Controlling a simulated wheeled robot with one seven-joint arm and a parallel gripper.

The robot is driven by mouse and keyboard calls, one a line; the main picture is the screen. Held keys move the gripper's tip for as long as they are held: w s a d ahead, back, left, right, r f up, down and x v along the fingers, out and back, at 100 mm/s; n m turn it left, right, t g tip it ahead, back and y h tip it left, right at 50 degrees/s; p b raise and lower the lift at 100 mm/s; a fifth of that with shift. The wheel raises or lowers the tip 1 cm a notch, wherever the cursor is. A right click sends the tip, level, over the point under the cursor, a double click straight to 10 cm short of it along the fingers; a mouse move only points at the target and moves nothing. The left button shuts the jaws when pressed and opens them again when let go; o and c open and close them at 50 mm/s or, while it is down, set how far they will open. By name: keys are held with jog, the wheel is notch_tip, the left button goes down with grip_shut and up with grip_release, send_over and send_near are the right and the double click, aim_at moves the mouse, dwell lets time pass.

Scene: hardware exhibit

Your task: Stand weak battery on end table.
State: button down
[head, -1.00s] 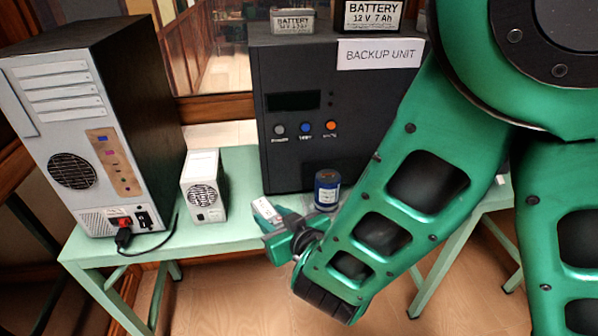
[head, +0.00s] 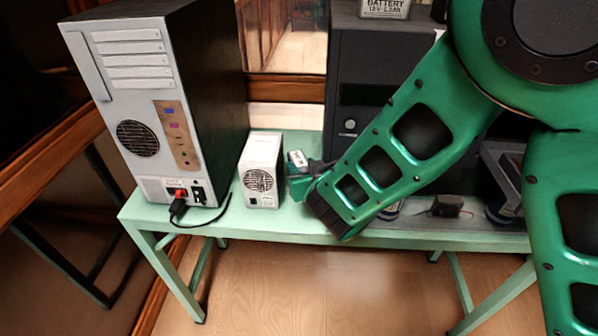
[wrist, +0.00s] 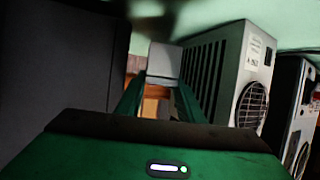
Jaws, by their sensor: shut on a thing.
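My gripper (head: 302,180) is shut on a small pale block (head: 297,158) with dark marks, perhaps a battery; its label is too small to read. It is held close to the right of a small white vented unit (head: 262,165). In the wrist view the block's pale face (wrist: 165,62) sits between my green fingers (wrist: 160,88). A labelled battery (head: 385,8) stands on top of the dark backup unit (head: 352,60). The mint-green table (head: 285,226) lies under them; I cannot tell whether it is the end table.
A tall computer tower (head: 130,110) with a black cable (head: 208,224) stands at the table's left. My arm hides much of the backup unit. A small dark thing (head: 447,206) lies on the right part. Bare table shows along the front edge.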

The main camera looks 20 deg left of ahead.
jog(key=shift+w+a, duration=0.2)
jog(key=shift+a+f, duration=0.15)
jog(key=shift+f, duration=1.55)
jog(key=c, duration=1.5)
grip_release()
jog(key=shift+s+f, duration=0.1)
jog(key=shift+f, duration=0.05)
jog(key=v, duration=0.9)
jog(key=shift+s+r, duration=0.25)
jog(key=shift+s, duration=0.05)
jog(key=shift+s+d+r, duration=0.2)
jog(key=shift+s+d, duration=0.15)
jog(key=shift+d, duration=0.1)
jog(key=shift+s+d+r, duration=0.2)
jog(key=shift+s+d, duration=0.15)
jog(key=shift+d, duration=0.1)
jog(key=shift+c, duration=0.3)
